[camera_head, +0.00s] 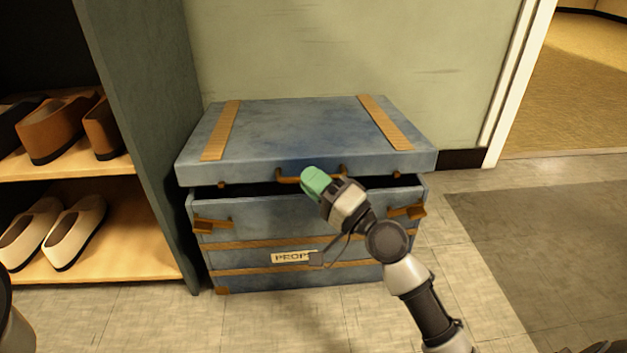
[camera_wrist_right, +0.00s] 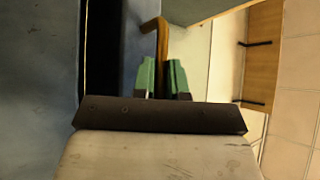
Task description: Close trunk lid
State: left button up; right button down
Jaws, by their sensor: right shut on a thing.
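The blue trunk (camera_head: 300,225) stands on the floor with a label on its front. Its lid (camera_head: 290,135), with two tan straps, is nearly down, and a dark gap shows between lid and body at the front. My right gripper (camera_head: 312,180) has green fingertips at the lid's brown front handle (camera_head: 288,178). In the right wrist view the fingertips (camera_wrist_right: 163,78) are close together around the handle (camera_wrist_right: 158,38), shut on it. My left gripper does not show in the head view.
A shelf (camera_head: 100,170) with brown shoes (camera_head: 52,128) and cream shoes (camera_head: 72,232) stands directly left of the trunk. A wall is behind the trunk. A dark mat (camera_head: 560,235) and free floor lie to the right, near a doorway.

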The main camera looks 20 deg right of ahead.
jog(key=c, duration=1.3)
grip_release()
jog(key=shift+w+d+f, duration=0.25)
jog(key=shift+w, duration=0.05)
jog(key=shift+o, duration=0.7)
jog(key=shift+s, duration=0.1)
jog(key=b+v, duration=0.1)
jog(key=v, duration=0.6)
jog(key=shift+s, duration=0.3)
jog(key=shift+r, duration=0.15)
